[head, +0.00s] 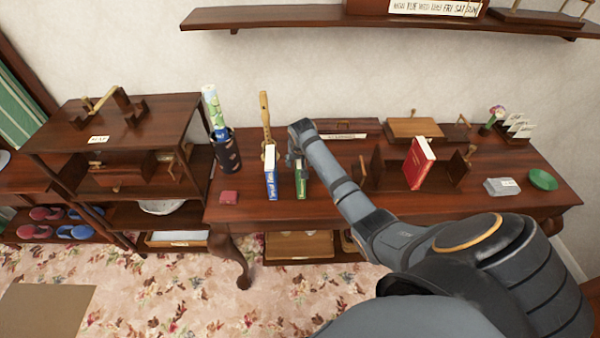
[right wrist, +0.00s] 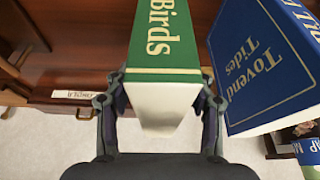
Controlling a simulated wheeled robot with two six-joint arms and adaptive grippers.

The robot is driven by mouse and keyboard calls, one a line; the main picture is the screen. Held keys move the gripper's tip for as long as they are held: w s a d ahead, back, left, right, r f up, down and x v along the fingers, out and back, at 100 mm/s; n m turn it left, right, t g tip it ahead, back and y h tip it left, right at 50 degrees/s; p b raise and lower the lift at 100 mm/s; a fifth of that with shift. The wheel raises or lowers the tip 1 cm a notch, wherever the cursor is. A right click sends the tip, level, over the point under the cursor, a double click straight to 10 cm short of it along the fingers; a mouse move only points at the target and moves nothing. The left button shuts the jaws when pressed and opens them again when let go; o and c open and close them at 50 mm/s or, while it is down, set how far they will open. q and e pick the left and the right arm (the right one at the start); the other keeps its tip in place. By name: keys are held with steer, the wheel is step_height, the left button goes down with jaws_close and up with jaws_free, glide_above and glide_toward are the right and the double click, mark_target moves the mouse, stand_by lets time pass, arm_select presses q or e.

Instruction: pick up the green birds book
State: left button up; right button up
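The green birds book (head: 301,181) stands upright on the dark wooden desk (head: 240,207), its spine facing the front. My left gripper is not in view.
A blue book (head: 271,175), "Tovend Tides" in the right wrist view (right wrist: 262,75), stands close beside the green one. A shelf (head: 300,16) hangs above.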

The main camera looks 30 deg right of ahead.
jaws_close()
stand_by(0.3)
